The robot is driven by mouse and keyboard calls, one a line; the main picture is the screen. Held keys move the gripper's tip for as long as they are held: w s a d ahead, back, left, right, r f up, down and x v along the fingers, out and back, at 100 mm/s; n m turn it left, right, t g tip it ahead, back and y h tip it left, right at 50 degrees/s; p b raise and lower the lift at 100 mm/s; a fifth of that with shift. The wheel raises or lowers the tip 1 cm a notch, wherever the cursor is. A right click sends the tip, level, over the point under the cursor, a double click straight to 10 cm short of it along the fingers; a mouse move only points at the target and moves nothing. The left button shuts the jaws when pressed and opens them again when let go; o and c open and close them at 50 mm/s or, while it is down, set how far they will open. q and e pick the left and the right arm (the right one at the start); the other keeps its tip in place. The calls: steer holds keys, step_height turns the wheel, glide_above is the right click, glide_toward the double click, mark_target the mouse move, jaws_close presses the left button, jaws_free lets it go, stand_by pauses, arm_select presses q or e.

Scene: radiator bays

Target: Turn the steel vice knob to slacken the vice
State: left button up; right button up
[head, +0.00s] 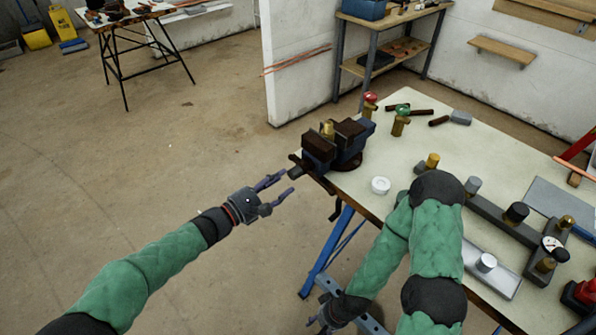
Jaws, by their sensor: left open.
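The vice (318,150), dark blue with brown jaws, is mounted at the left corner of the workbench. A brass piece (327,129) stands between its jaws. A small grey part at the vice's near left end looks like the steel knob (295,172). My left gripper (287,182) is open and empty, its purple fingertips just left of and below that knob. Contact between them cannot be made out, but a small gap seems to show. My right gripper (314,318) hangs low beside the bench's near edge, partly hidden, and its fingers are hard to read.
The workbench (480,150) carries a white round tin (380,185), red and green valves (402,113), dark pipe pieces and a grey manifold (500,220). My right arm reaches across its near edge. A blue trestle leg (325,255) stands below.

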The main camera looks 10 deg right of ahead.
mark_target(290, 176)
arm_select(q)
steer(key=shift+x, duration=2.15)
